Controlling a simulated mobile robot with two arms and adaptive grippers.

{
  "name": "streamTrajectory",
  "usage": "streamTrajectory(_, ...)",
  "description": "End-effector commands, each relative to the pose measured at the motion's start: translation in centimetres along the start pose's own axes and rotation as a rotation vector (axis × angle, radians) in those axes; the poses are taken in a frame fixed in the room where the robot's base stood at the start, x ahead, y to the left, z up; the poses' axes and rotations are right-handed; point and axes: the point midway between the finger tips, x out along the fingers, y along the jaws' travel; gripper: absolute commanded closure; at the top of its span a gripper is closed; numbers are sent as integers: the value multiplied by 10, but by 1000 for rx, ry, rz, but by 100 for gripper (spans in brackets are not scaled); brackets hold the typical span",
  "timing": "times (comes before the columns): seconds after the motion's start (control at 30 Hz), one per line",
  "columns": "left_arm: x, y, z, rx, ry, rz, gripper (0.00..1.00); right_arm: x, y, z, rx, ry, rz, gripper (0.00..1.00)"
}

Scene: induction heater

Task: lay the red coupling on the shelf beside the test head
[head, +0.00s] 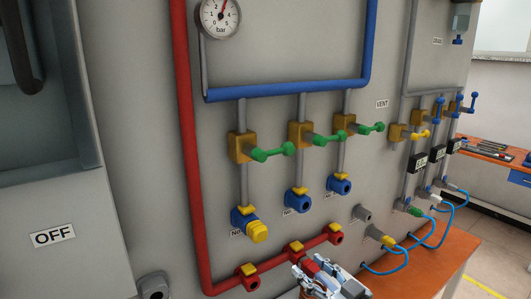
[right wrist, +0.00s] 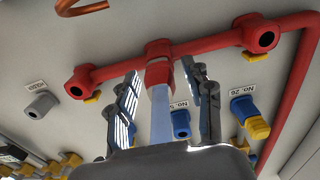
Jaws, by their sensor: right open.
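The red coupling (right wrist: 158,74) sits at the middle port of the red pipe, with a pale blue length running back from it toward my wrist. It also shows as a red piece in the head view (head: 311,268). My right gripper (head: 316,271) is open, with one finger on each side of the coupling in the right wrist view (right wrist: 165,80). Gaps show between the fingers and the coupling. I cannot tell whether the coupling is fully seated. My left gripper is not in view. I cannot make out the test head for certain.
The red pipe (head: 187,150) has ports on both sides of the coupling. Blue ports (head: 297,200) and green-handled valves (head: 362,128) are above. An orange-brown surface (head: 447,255) lies at lower right, near blue hoses (head: 396,262) hanging from the panel.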

Motion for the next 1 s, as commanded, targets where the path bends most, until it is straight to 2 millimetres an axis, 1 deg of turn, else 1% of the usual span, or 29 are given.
streamTrajectory(0.17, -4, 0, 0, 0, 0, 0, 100, 0, 0, -1, 0, -1, 0, 49)
streamTrajectory(0.37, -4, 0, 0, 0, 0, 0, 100, 0, 0, 0, 0, -1, 0, 49)
streamTrajectory(0.4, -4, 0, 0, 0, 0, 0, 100, 0, 0, 0, 0, -1, 0, 51)
streamTrajectory(0.47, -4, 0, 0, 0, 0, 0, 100, 0, 0, 0, 0, -1, 0, 63)
streamTrajectory(0.5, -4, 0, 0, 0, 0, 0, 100, 0, 0, 0, 0, -1, 0, 72)
streamTrajectory(0.57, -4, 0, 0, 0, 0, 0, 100, 0, 0, 0, 0, -1, 0, 84)
streamTrajectory(0.6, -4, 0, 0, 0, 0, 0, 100, 0, 0, 0, 0, -1, 0, 92)
streamTrajectory(0.63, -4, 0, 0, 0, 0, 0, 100, 0, 0, 0, 0, -1, 0, 98)
streamTrajectory(0.67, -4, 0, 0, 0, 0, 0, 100, 0, 0, 0, 0, -1, 0, 100)
streamTrajectory(0.87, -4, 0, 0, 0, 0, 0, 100, -1, 0, 0, 0, 0, 0, 100)
streamTrajectory(1.0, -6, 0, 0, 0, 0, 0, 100, -6, 0, 0, 0, -2, 1, 100)
